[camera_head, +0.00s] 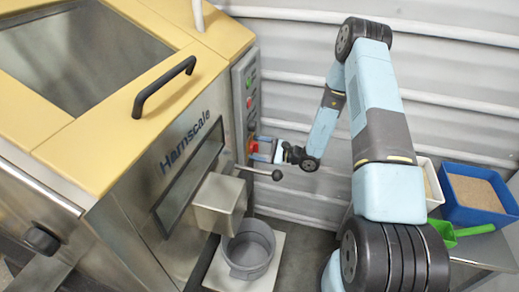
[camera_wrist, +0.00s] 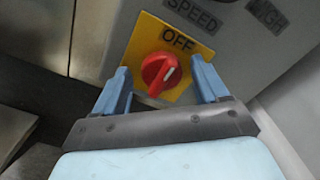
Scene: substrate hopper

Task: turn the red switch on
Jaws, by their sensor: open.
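The red switch (camera_wrist: 160,73) is a round rotary knob on a yellow plate (camera_wrist: 181,37) in the wrist view. The plate reads OFF above the knob, and the knob's white mark points to the upper right. My gripper (camera_wrist: 161,82) is open, with one blue finger on each side of the knob. I cannot tell whether the fingers touch it. In the head view my gripper (camera_head: 266,150) is at the control panel (camera_head: 246,95) on the side of the hopper machine, and the switch is mostly hidden there.
The hopper machine (camera_head: 130,130) with a black handle (camera_head: 165,86) fills the left. A lever with a dark ball knob (camera_head: 277,175) sticks out below my gripper. A grey bucket (camera_head: 249,250) stands under the spout. A blue bin (camera_head: 480,194) and green scoop (camera_head: 442,234) are at the right.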

